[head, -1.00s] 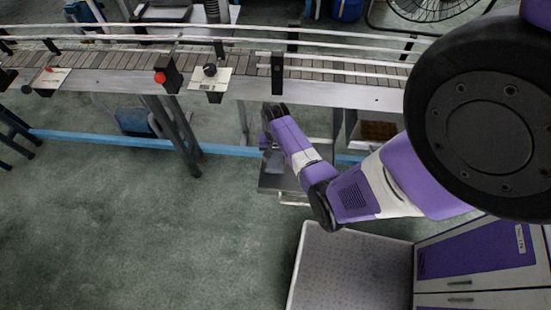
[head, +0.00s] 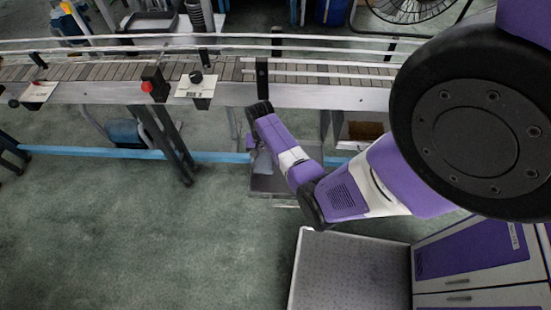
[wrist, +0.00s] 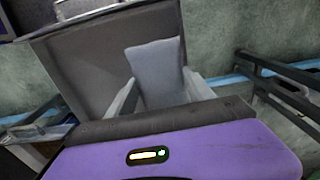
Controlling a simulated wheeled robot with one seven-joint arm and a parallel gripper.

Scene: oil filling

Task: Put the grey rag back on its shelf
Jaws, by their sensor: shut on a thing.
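The grey rag (wrist: 157,68) stands up between the two fingers of my gripper (wrist: 161,92) in the wrist view. My gripper is shut on it. Behind and around the rag is a flat grey shelf (wrist: 88,62), below the conveyor. In the head view a small pale part of the rag (head: 263,162) shows just left of my forearm, over the shelf (head: 272,187). My arm hides the gripper's fingers there. I cannot tell whether the rag touches the shelf.
The conveyor (head: 120,70) with its rails runs across above the shelf. A red button (head: 147,87) and a dark knob on a plate (head: 196,80) sit on its near side. A blue floor-level bar (head: 80,152) runs beneath. The floor (head: 100,230) at front left is clear.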

